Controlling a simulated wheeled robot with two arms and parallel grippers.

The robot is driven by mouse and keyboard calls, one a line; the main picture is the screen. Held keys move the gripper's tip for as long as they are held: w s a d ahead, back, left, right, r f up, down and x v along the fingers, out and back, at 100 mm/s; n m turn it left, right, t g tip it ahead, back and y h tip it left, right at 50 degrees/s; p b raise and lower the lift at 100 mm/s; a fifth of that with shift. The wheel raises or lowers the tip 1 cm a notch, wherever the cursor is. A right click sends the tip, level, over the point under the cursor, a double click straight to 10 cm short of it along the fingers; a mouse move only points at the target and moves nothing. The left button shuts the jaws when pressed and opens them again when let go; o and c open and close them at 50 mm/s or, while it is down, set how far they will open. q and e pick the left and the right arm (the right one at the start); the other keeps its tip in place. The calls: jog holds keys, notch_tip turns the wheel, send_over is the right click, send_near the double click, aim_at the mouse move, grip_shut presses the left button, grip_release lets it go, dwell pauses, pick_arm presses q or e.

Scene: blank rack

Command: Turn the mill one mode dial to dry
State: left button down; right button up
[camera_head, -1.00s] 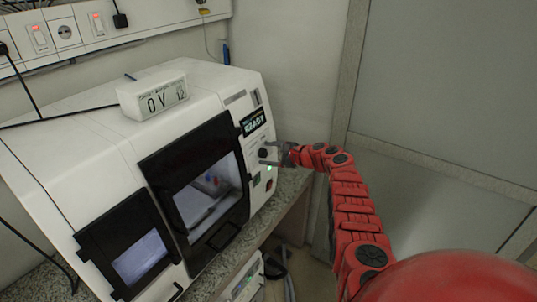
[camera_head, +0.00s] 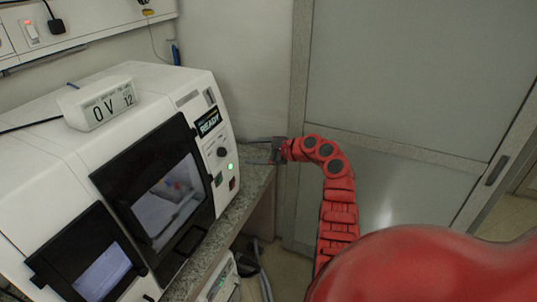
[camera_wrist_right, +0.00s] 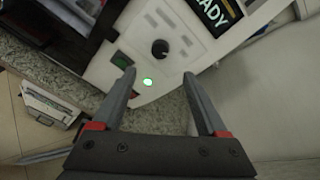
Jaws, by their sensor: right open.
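The white mill (camera_head: 150,150) stands on the counter at the left of the head view, with a READY display (camera_head: 208,121) on its right front panel. The black mode dial (camera_head: 222,152) sits below that display, above a lit green light (camera_head: 230,167). In the wrist view the dial (camera_wrist_right: 160,47) lies beyond the fingertips, between their lines. Its pointer setting is too small to read. My right gripper (camera_head: 246,151) is open and empty, to the right of the dial and apart from it; its fingers also show in the wrist view (camera_wrist_right: 160,78). My left gripper is out of view.
A small box marked 0 V (camera_head: 98,103) sits on top of the mill. The speckled counter (camera_head: 245,192) ends just right of the mill. A grey door (camera_head: 400,80) is behind my right arm. A white device (camera_head: 220,280) is below the counter.

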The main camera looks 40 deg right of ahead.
jog(key=b+v, duration=0.1)
jog(key=v, duration=0.4)
jog(key=shift+s+d+r, duration=0.1)
jog(key=shift+s+r, duration=0.05)
jog(key=shift+s, duration=0.15)
jog(key=shift+w, duration=0.1)
